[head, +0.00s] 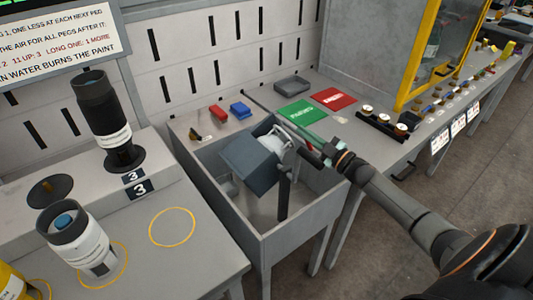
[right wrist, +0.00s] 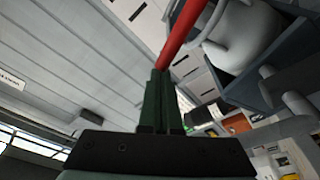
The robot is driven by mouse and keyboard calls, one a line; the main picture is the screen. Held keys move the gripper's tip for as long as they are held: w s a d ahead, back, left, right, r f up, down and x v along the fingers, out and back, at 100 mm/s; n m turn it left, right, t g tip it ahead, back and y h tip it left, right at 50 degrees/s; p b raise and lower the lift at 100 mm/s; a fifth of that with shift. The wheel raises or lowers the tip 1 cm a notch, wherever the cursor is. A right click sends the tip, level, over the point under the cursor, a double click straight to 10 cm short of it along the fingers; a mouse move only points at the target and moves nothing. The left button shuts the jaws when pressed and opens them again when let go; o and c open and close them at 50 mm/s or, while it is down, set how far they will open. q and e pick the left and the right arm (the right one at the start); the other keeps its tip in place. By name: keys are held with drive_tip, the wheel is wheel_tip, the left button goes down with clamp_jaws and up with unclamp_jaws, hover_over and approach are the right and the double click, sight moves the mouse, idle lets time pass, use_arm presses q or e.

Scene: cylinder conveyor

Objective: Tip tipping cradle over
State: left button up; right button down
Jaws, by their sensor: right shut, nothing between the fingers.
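The tipping cradle (head: 252,160) is a blue-grey box held tilted over a grey open-topped bin (head: 290,232). A white rounded vessel (head: 282,138) sits in it; the wrist view shows this vessel (right wrist: 243,38) and the cradle's dark side (right wrist: 288,62) at upper right. A red bar (right wrist: 184,34) stands by the cradle, right at the tips of my right gripper (right wrist: 160,75). The green fingers are shut together with nothing between them. In the head view my right gripper (head: 314,139) is at the cradle's right side. I cannot tell whether it touches the bar. My left gripper is not in view.
A black cylinder (head: 105,125) and a white-black one (head: 78,243) stand on the left bench. A red block (head: 217,112), a blue block (head: 240,110), a green mat (head: 301,113) and a red mat (head: 334,98) lie behind the bin. A yellow-framed cabinet (head: 413,62) stands at right.

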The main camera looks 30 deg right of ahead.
use_arm(q)
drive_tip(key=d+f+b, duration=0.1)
drive_tip(key=b, duration=0.1)
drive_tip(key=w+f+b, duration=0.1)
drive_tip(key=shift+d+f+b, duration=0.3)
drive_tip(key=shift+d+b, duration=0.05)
use_arm(e)
drive_tip(key=d+f+m, duration=0.1)
drive_tip(key=f, duration=0.1)
drive_tip(key=d+f+m, duration=0.2)
drive_tip(key=shift+w+h, duration=0.1)
drive_tip(key=shift+h, duration=0.2)
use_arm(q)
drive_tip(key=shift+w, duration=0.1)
use_arm(e)
drive_tip(key=shift+d, duration=0.1)
